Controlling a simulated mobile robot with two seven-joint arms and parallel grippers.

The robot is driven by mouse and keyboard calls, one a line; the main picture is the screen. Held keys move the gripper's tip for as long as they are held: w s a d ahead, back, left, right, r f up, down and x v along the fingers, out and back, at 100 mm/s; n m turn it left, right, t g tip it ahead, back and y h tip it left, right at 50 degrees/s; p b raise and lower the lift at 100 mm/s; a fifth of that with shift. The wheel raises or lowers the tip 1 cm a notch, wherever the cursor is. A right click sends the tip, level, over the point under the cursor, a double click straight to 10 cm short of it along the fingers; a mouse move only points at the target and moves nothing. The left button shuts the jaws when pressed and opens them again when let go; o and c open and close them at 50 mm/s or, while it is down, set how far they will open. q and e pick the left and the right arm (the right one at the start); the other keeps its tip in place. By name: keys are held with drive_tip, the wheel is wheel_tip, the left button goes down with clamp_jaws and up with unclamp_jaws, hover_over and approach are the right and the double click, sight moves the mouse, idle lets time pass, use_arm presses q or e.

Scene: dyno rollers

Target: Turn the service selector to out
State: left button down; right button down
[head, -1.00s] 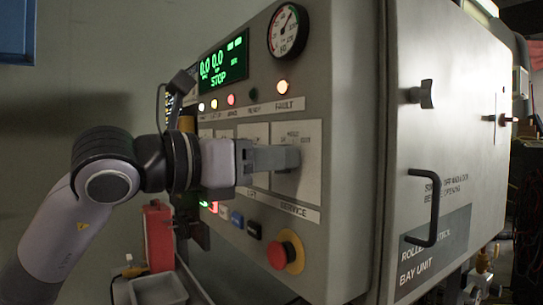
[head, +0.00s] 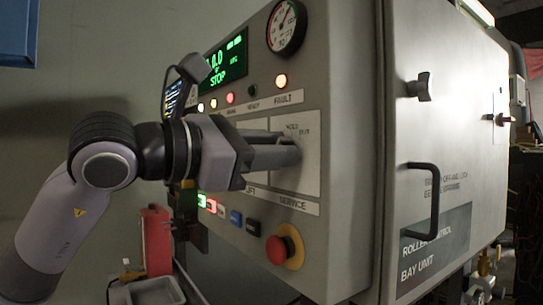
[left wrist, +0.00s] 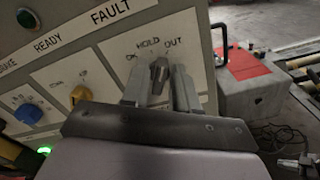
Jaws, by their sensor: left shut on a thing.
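The SERVICE selector is a small dark grey knob (left wrist: 159,74) on a pale plate (head: 309,176) on the control panel. In the left wrist view, HOLD and OUT are printed above it, with a shorter label to the left. The knob's upper end leans slightly right; I cannot tell exactly which mark it points at. My left gripper (head: 292,150) reaches in from the left and is shut on the knob, one finger on each side. It also shows in the left wrist view (left wrist: 158,84). In the head view the fingers hide the knob. My right gripper is out of view.
A red emergency button (head: 284,248) sits below the SERVICE plate. The lit display (head: 226,62) reads STOP, and a round gauge (head: 286,27) is above. Blue (left wrist: 28,113) and yellow (left wrist: 79,96) knobs neighbour the selector. A black door handle (head: 424,205) sticks out at right.

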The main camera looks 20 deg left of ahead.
use_arm(q)
drive_tip(key=shift+m, duration=1)
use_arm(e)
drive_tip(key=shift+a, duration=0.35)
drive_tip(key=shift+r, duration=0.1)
use_arm(q)
drive_tip(key=c, duration=1.2)
unclamp_jaws()
drive_tip(key=shift+o, duration=0.2)
drive_tip(key=shift+s, duration=0.1)
